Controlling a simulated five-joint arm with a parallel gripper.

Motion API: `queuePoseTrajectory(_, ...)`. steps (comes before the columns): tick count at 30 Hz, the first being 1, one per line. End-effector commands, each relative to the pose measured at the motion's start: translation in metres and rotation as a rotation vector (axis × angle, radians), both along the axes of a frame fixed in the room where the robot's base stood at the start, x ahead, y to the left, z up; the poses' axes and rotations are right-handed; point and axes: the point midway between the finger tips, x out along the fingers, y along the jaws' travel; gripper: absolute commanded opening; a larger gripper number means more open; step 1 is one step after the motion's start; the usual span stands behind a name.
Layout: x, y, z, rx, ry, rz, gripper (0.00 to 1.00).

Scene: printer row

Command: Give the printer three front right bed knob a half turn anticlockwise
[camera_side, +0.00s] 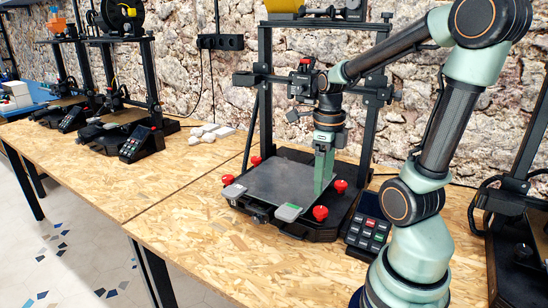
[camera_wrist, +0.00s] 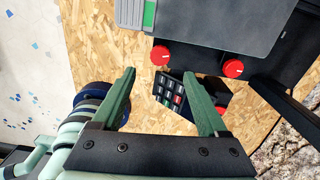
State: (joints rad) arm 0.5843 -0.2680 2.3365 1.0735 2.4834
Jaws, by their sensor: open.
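The printer in front of me has a grey bed plate (camera_side: 278,182) with red knobs at its corners. The front right bed knob (camera_side: 320,213) stands near the green-marked clip; it also shows in the wrist view (camera_wrist: 160,55). The back right knob (camera_side: 340,186) also shows in the wrist view (camera_wrist: 233,68). My gripper (camera_side: 319,192) points down and appears over the right part of the bed. In the wrist view my gripper (camera_wrist: 159,73) is open with nothing between its fingers. The front right knob lies beyond the fingertips there, apart from them.
A keypad panel (camera_side: 367,234) stands on the table right of the bed; it also shows in the wrist view between the fingers (camera_wrist: 172,92). The printer's upright frame (camera_side: 264,90) rises behind. More printers stand at left and far right.

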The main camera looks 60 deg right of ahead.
Motion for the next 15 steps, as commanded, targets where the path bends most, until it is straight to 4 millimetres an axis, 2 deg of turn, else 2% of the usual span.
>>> queuePoseTrajectory(3,-0.001,0.001,-0.025,0.005,0.006,0.001,0.77)
queuePoseTrajectory(9,-0.001,0.001,-0.059,0.003,0.005,0.001,0.77)
queuePoseTrajectory(15,0.0,0.0,-0.075,0.001,0.002,0.001,0.77)
